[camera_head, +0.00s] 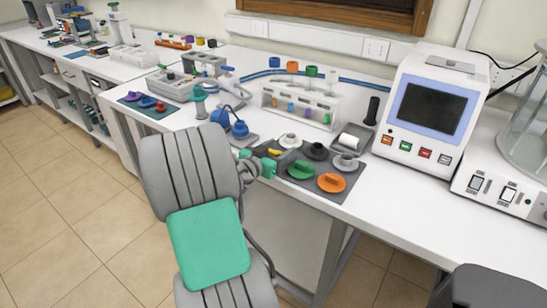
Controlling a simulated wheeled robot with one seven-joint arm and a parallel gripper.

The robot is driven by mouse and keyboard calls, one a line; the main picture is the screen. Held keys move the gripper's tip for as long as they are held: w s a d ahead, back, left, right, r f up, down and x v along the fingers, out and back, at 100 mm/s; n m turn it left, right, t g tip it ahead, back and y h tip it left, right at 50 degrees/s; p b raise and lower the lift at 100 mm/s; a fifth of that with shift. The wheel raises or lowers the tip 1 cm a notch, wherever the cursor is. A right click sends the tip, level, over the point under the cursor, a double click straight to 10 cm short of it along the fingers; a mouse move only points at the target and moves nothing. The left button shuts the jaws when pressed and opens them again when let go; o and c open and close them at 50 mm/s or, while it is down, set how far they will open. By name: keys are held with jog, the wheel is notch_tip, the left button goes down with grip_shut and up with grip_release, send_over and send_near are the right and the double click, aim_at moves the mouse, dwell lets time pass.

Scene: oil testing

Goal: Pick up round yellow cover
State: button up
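The round yellow cover (274,152) lies on the dark grey mat (338,196) at its left end, near the front edge of the bench. Only a small yellow part of it shows. My gripper (258,160) is just left of and in front of the yellow cover, low over the bench edge. Its two green fingers stand apart with a gap between them. I see nothing held in the gap. Whether a finger touches the cover is too small to tell. My grey arm with a green panel fills the lower left.
The mat also holds a green cover (300,170), an orange cover (331,183), a black cover (316,151) and light grey covers (345,162). A white rack (301,103) stands behind them. A screen device (428,108) is at right. Blue items (239,129) are close left.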

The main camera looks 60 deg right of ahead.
grip_shut()
dwell(0.4)
